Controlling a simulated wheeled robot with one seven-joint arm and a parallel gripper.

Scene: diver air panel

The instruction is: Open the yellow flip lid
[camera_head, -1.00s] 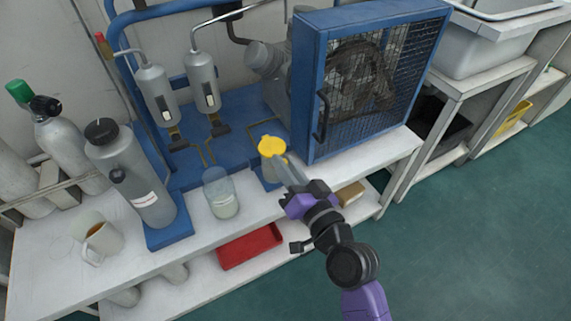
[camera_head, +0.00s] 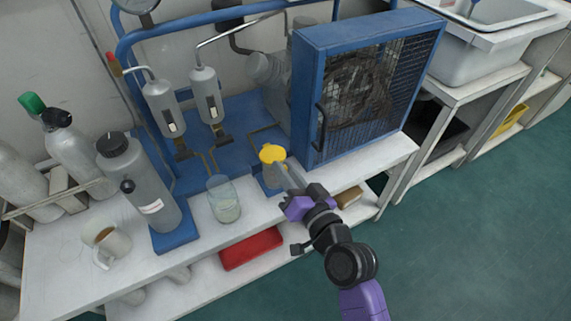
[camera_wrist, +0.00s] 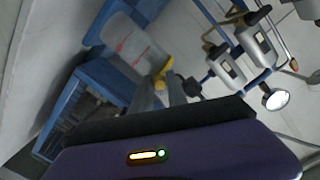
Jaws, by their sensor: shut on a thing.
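My gripper (camera_head: 277,165) reaches in from the lower right and is shut on the lid's near edge. The lid looks tilted up somewhat, but its exact angle is hard to tell. In the wrist view the yellow lid (camera_wrist: 163,68) shows at the tips of my fingers (camera_wrist: 164,86). The fingers hide part of the container.
The blue caged unit (camera_head: 365,90) stands close right of my gripper. A clear beaker (camera_head: 223,200) is to the left, with a grey bottle (camera_head: 138,180) and a mug (camera_head: 108,243) farther left. A red tray (camera_head: 251,248) lies on the lower shelf.

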